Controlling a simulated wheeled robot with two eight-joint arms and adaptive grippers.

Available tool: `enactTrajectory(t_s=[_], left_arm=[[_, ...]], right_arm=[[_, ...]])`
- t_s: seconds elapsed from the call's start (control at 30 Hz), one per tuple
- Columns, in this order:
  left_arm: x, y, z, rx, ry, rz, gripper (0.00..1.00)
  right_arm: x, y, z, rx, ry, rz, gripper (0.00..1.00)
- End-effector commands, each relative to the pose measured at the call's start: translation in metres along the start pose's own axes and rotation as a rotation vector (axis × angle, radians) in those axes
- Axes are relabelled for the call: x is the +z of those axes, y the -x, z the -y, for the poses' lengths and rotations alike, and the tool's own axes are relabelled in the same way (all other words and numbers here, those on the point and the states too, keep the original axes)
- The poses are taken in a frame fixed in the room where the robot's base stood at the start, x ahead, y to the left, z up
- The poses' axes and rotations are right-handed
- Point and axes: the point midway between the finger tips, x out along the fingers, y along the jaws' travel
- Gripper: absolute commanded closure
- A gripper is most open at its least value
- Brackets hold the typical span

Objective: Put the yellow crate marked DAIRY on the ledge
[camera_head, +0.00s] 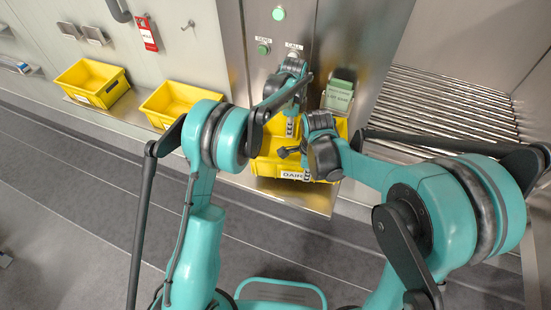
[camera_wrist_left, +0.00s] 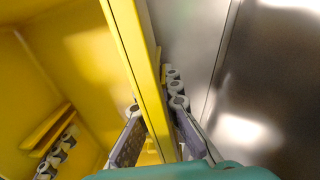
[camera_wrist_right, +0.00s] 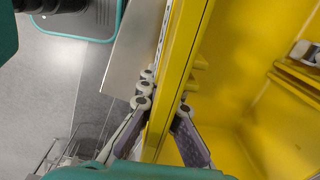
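The yellow crate marked DAIRY (camera_head: 263,168) is in front of the steel wall, above a steel ledge (camera_head: 313,199). Its white label faces me, partly covered by my right gripper. I cannot tell whether its base touches the ledge. My left gripper (camera_head: 291,128) is shut on the far rim; in the left wrist view its fingers (camera_wrist_left: 155,106) lie on both sides of the yellow wall (camera_wrist_left: 138,55). My right gripper (camera_head: 306,174) is shut on the near rim, with its fingers (camera_wrist_right: 163,106) on both sides of that wall (camera_wrist_right: 187,45).
Two other yellow crates (camera_head: 106,92) (camera_head: 160,104) stand on a shelf at the left. A green card holder (camera_head: 340,92) is on the steel wall beside the buttons (camera_head: 263,49). A roller conveyor (camera_head: 440,108) runs at the right. Dark floor (camera_head: 90,170) lies open in front.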

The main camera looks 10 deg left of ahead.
Motion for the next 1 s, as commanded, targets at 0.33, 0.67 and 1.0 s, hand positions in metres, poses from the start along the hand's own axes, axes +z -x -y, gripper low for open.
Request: enactTrajectory(t_s=[0.33, 0.67, 1.0], left_arm=[[0.000, -0.017, 0.001, 0.000, 0.000, 0.000, 1.00], [0.000, -0.039, 0.002, 0.000, 0.000, 0.000, 1.00], [0.000, -0.047, 0.003, 0.000, 0.000, 0.000, 0.74]], right_arm=[[0.000, -0.017, -0.001, 0.000, 0.000, 0.000, 1.00], [0.000, -0.039, -0.002, 0.000, 0.000, 0.000, 1.00], [0.000, -0.047, -0.002, 0.000, 0.000, 0.000, 0.74]])
